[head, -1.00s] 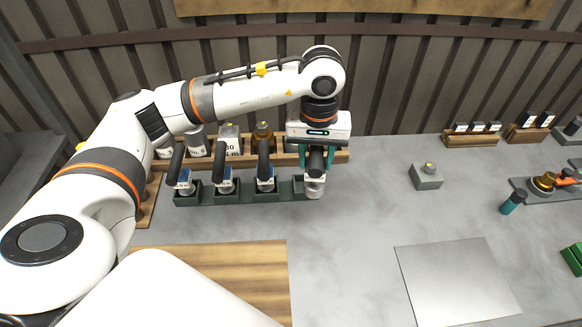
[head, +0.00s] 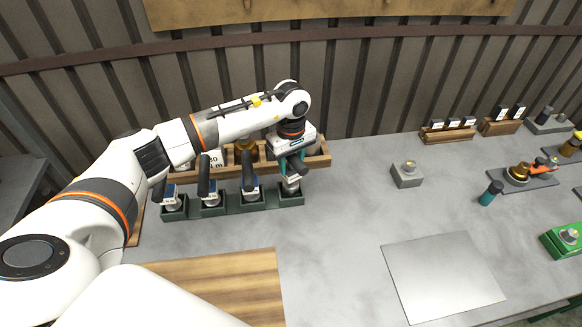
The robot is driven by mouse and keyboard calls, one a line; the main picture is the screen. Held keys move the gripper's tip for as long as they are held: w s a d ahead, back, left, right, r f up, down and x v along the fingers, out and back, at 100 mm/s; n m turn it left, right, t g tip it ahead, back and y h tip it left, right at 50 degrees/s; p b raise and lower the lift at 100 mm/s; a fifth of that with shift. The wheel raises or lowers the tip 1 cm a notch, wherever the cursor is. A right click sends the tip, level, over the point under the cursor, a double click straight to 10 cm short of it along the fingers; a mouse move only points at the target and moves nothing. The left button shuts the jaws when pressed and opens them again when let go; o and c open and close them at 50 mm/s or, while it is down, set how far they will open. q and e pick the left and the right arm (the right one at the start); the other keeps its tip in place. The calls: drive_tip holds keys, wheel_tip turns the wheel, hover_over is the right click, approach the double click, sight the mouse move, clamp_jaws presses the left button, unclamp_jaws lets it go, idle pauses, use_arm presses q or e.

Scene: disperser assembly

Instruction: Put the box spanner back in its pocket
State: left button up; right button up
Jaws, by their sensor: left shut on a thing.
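My left gripper (head: 291,163) is shut on the box spanner (head: 291,184), whose metal lower end shows below the fingers. The spanner stands at the right-end pocket of the dark green rack (head: 235,210). It looks slightly tilted. Its lower end is over or just inside that pocket; I cannot tell how deep. My right gripper is not in view.
A wooden rack (head: 318,161) with bottles stands right behind the green rack, close to the gripper. A grey block (head: 407,174) is to the right. A metal plate (head: 443,276) and a wooden board (head: 215,285) lie in front. The grey bench between them is clear.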

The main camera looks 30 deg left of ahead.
sight(291, 169)
use_arm(q)
wheel_tip(291, 169, down, 2)
drive_tip(key=shift+f+p, duration=0.1)
drive_tip(key=shift+p, duration=0.3)
drive_tip(key=shift+f, duration=0.25)
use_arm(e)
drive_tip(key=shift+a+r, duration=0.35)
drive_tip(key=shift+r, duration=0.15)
use_arm(q)
drive_tip(key=shift+f, duration=0.1)
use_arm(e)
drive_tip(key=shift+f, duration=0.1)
use_arm(q)
drive_tip(key=shift+f+b, duration=0.1)
drive_tip(key=shift+b, duration=0.2)
drive_tip(key=o, duration=1.3)
drive_tip(key=shift+s, duration=0.1)
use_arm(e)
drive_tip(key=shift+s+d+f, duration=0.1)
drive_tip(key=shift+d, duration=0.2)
